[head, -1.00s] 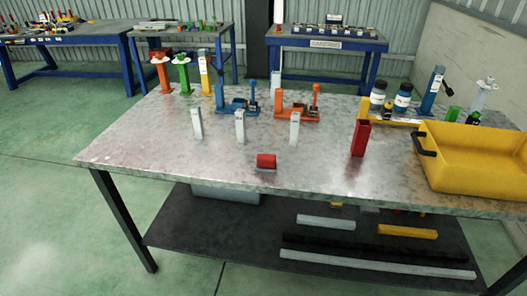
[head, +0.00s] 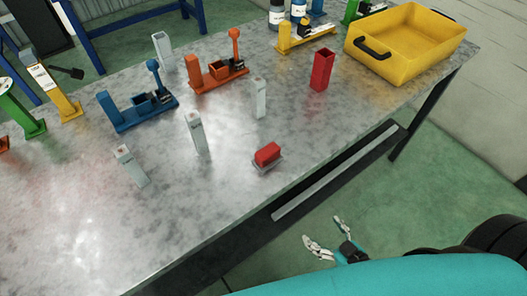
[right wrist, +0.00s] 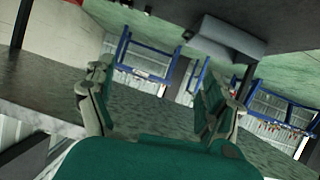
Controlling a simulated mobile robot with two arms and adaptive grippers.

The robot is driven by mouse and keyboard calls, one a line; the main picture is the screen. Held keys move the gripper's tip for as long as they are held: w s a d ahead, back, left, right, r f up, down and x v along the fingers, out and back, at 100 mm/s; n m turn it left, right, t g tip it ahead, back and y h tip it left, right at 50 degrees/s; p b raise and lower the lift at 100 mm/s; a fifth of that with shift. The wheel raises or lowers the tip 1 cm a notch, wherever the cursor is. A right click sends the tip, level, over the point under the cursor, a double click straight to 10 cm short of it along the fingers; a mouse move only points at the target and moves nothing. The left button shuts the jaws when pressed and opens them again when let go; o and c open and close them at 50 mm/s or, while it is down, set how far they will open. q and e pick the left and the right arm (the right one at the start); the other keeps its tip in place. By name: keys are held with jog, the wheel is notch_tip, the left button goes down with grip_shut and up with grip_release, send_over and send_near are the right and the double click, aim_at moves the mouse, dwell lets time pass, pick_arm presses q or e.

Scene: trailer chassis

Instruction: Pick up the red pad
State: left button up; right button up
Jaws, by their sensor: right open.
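The red pad (head: 268,153) is a small red block on a thin grey base, lying near the front edge of the metal table (head: 240,180). My right gripper (head: 328,235) is open and empty, below and in front of the table edge, apart from the pad. In the right wrist view its two fingers (right wrist: 155,100) are spread with nothing between them, and the pad does not show there. My left gripper is not in view.
Grey upright posts (head: 197,132) stand behind and left of the pad. A red square tube (head: 322,70), blue fixture (head: 138,105), orange fixture (head: 217,76) and yellow bin (head: 408,45) stand further back. A lower shelf bar (head: 335,173) runs under the table.

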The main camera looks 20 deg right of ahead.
aim_at(272, 155)
jog(key=w+a+r+t+y, duration=0.1)
jog(key=a+r+t+y, duration=0.15)
jog(key=r, duration=0.85)
jog(key=a+r+t+y, duration=0.1)
jog(key=a+r+t, duration=0.15)
jog(key=r, duration=0.85)
jog(key=shift+n+g, duration=0.3)
jog(key=shift+g, duration=0.2)
jog(key=x, duration=0.3)
jog(key=p+x, duration=0.1)
jog(key=x, duration=0.3)
jog(key=p+x, duration=0.1)
jog(key=x, duration=0.3)
jog(key=shift+a+r, duration=0.25)
jog(key=shift+a, duration=0.25)
jog(key=p+x, duration=0.1)
jog(key=x, duration=0.4)
jog(key=shift+w+d+f+p, duration=0.15)
jog(key=shift+w+p, duration=0.1)
jog(key=shift+p, duration=0.1)
jog(key=shift+w+f, duration=0.1)
jog(key=shift+w, duration=0.25)
jog(key=shift+s, duration=0.1)
jog(key=shift+c, duration=0.2)
jog(key=c, duration=1.3)
